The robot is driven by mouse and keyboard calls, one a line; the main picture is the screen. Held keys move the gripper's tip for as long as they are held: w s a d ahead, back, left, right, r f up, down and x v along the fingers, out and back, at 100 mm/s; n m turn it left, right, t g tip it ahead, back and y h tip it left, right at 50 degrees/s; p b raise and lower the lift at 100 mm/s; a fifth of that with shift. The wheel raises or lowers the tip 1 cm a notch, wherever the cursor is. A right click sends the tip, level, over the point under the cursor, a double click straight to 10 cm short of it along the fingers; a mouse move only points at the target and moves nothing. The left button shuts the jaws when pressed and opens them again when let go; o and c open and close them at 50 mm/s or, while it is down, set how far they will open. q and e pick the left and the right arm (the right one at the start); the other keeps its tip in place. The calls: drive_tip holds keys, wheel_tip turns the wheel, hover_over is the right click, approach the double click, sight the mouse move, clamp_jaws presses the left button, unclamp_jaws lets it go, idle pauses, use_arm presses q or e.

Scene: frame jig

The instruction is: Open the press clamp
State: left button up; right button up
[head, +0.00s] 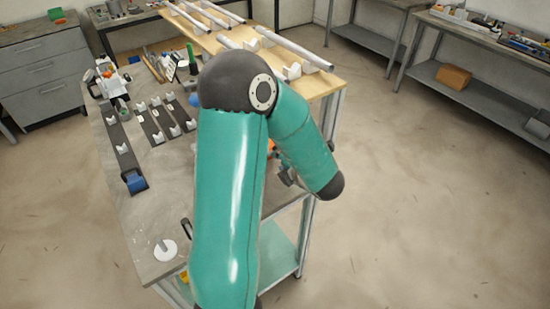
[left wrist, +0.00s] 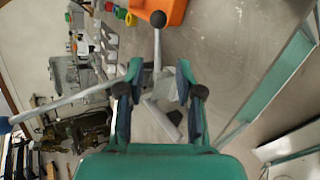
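In the left wrist view, my left gripper (left wrist: 158,78) is open, with one finger on each side. A thin grey lever with a black ball knob (left wrist: 158,19) runs up between the fingertips; I cannot tell whether they touch it. A second grey lever ending in a blue knob (left wrist: 5,125) reaches to the left. I cannot tell which lever belongs to the press clamp. In the head view, my large teal arm hides the right part of the bench, most of the left gripper and the clamp area. My right gripper is not in view.
The grey bench (head: 150,225) holds dark rails with white blocks (head: 122,150) on its left. A wooden table (head: 270,55) with pale tubes stands behind. An orange bin (left wrist: 172,10) and a dark green vise-like tool (left wrist: 75,130) lie near the levers. Open floor is at right.

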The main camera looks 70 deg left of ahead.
use_arm(q)
drive_tip(key=shift+v, duration=0.85)
drive_tip(key=d+f+n+h, duration=0.5)
drive_tip(key=d+f+n, duration=0.3)
drive_tip(key=d+n, duration=0.3)
drive_tip(key=w+d+f+n+t+h, duration=0.1)
drive_tip(key=d+f+n+h, duration=0.4)
drive_tip(key=d+f+n, duration=0.4)
drive_tip(key=d+f+n+h, duration=0.5)
drive_tip(key=d+f+n, duration=0.4)
drive_tip(key=d+n, duration=0.5)
drive_tip(key=shift+w+d+f, duration=0.25)
drive_tip(key=shift+w+d, duration=0.15)
drive_tip(key=shift+d, duration=2.45)
